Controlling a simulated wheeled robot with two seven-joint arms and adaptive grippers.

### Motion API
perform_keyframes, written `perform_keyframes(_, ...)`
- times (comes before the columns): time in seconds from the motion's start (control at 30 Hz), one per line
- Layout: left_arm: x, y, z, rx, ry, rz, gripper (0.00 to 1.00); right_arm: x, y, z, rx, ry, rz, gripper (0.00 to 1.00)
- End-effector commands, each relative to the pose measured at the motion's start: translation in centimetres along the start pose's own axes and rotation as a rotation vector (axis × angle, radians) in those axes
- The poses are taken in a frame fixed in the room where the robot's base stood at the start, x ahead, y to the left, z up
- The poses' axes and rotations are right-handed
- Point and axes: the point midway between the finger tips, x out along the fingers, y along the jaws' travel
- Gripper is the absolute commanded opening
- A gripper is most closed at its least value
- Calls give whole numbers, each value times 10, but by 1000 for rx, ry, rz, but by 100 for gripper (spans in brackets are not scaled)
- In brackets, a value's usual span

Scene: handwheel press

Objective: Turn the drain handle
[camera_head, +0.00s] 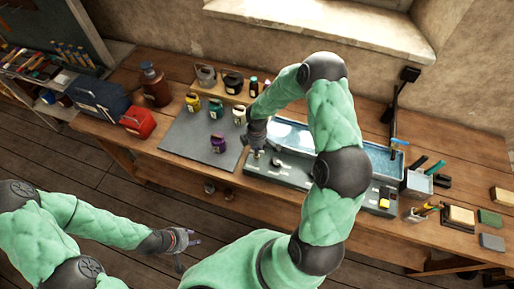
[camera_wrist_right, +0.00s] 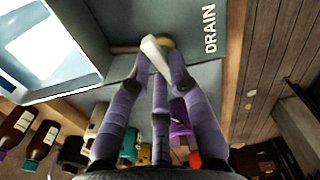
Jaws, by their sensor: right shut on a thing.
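The drain handle (camera_wrist_right: 154,54) is a pale lever on a round brass-coloured base, beside the word DRAIN on a grey panel (camera_wrist_right: 216,85). My right gripper (camera_wrist_right: 157,66) has its purple-grey fingers closed around the lever; they cover part of it. In the head view my right gripper (camera_head: 255,148) reaches down to the left end of the basin unit's front panel (camera_head: 320,184), and the handle is mostly hidden there. My left gripper (camera_head: 187,240) hangs empty over the floor in front of the bench, its fingers apart.
A water-filled basin (camera_head: 380,160) lies behind the panel, partly hidden by my right arm. A grey mat (camera_head: 190,143) with several small coloured jugs is to its left. A red box (camera_head: 138,121) and a blue toolbox (camera_head: 97,98) stand further left. Sponges and tools are at the right.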

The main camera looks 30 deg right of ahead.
Motion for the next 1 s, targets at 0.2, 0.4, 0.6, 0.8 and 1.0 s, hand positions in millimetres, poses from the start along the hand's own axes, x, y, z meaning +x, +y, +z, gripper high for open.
perform_keyframes(0.2, -6, 2, 0, 0, 0, 0, 40, -1, 0, -1, -205, 0, -1, 0)
perform_keyframes(0.4, -12, 4, 0, 0, 0, 0, 40, -1, 0, -2, -396, 0, -1, 0)
perform_keyframes(0.6, -19, 7, 1, 0, 0, 0, 40, -2, -1, -2, -585, 0, 0, 0)
perform_keyframes(0.8, -27, 10, 1, 0, 0, 0, 40, -2, -1, -3, -776, 0, 0, 0)
perform_keyframes(1.0, -36, 13, 1, 0, 0, 0, 40, -2, -2, -3, -960, 0, 0, 0)
